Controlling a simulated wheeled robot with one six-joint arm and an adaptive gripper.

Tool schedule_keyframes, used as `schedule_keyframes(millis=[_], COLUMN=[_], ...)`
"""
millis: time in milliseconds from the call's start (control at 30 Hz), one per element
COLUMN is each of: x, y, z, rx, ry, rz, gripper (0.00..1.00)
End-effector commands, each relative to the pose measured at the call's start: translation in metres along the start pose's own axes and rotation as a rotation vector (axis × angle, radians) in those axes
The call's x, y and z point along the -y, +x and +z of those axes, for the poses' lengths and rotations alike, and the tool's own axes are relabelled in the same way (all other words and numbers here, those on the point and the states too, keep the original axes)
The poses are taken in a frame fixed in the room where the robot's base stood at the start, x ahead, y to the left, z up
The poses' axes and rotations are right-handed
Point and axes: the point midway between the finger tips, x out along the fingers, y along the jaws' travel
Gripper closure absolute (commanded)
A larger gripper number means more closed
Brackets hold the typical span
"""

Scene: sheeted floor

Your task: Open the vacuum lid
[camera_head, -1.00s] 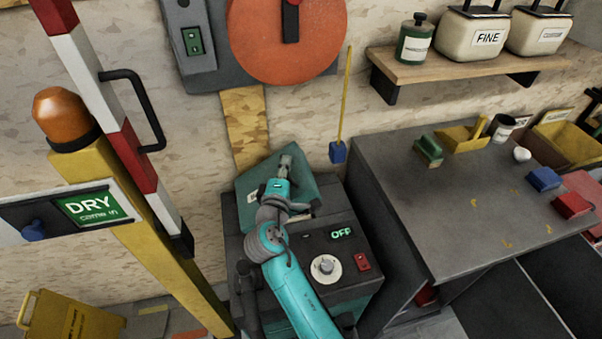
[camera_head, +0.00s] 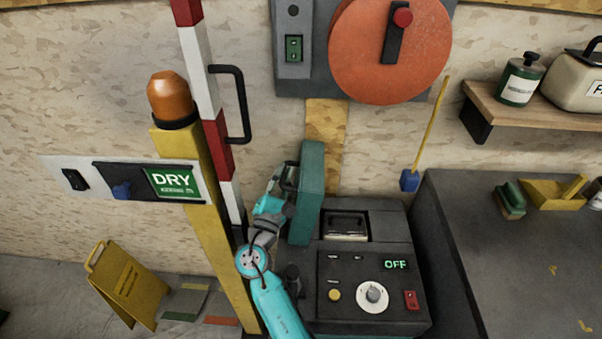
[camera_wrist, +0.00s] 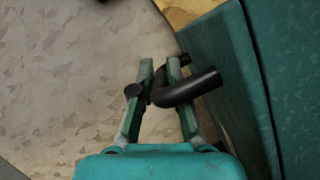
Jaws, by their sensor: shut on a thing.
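The vacuum (camera_head: 396,240) is a dark box-shaped machine with a lit OFF display, a white dial and a red switch on top. Its teal lid (camera_head: 312,190) stands upright at the left side of the top, swung away from the opening (camera_head: 347,226), which shows uncovered. My gripper (camera_head: 286,184) is at the lid's left face. In the wrist view my gripper (camera_wrist: 160,75) has its two fingers closed around the black bar handle (camera_wrist: 190,89) on the teal lid (camera_wrist: 225,70).
A yellow post (camera_head: 205,215) with a striped barrier arm (camera_head: 216,140) and a DRY sign (camera_head: 171,183) stands close to the left of my arm. A grey workbench (camera_head: 500,260) stands to the right. A yellow floor sign (camera_head: 126,284) is at lower left.

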Motion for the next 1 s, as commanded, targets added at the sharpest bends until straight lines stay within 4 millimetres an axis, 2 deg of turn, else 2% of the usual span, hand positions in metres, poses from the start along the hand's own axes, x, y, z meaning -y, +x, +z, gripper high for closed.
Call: schedule_keyframes(millis=[300,800,833,900,933,1000], x=[-0.013,-0.014,-0.014,-0.014,-0.014,-0.014], y=[-0.007,-0.009,-0.009,-0.009,-0.009,-0.009], z=[-0.018,-0.022,-0.022,-0.022,-0.022,-0.022], rx=[-0.001,-0.002,-0.002,-0.002,-0.001,-0.001], ry=[-0.204,-0.238,-0.238,-0.238,-0.237,-0.237], rz=[0.083,0.096,0.096,0.096,0.096,0.096], gripper=[1.00,1.00,0.84,0.66,0.61,0.61])
